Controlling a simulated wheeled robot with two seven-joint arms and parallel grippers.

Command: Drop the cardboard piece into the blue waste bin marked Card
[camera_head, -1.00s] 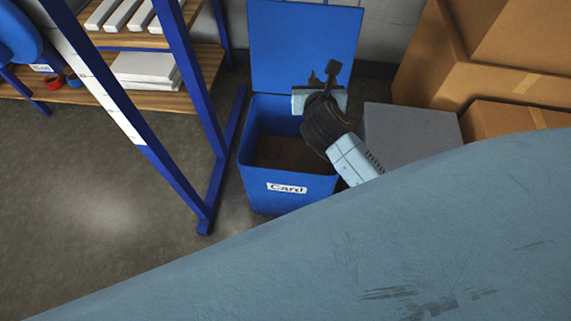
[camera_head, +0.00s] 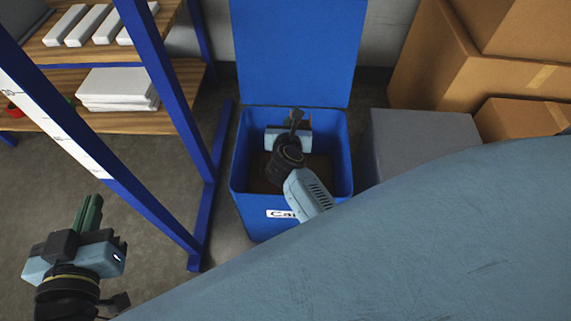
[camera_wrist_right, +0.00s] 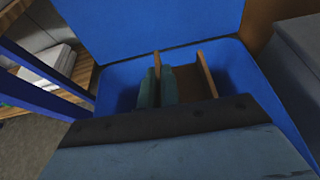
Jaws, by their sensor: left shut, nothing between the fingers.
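The blue waste bin (camera_head: 240,175) stands with its lid (camera_head: 292,55) up; its white Card label (camera_head: 283,214) is partly hidden by my right arm. My right gripper (camera_wrist_right: 158,88) reaches down into the bin opening. In the right wrist view its green fingers are close together around a thin brown upright wall of the cardboard piece (camera_wrist_right: 206,72), whose other wall stands to the right. In the head view my right wrist hides the fingers and the piece cannot be made out clearly. My left gripper (camera_head: 92,212) is shut and empty at the lower left, away from the bin.
A blue-framed shelf (camera_head: 175,110) with white packages (camera_head: 117,88) stands left of the bin. A grey box (camera_head: 420,140) is close on its right, with brown cartons (camera_head: 475,70) beyond. A large light-blue surface (camera_head: 430,240) fills the lower right. The floor at left is bare.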

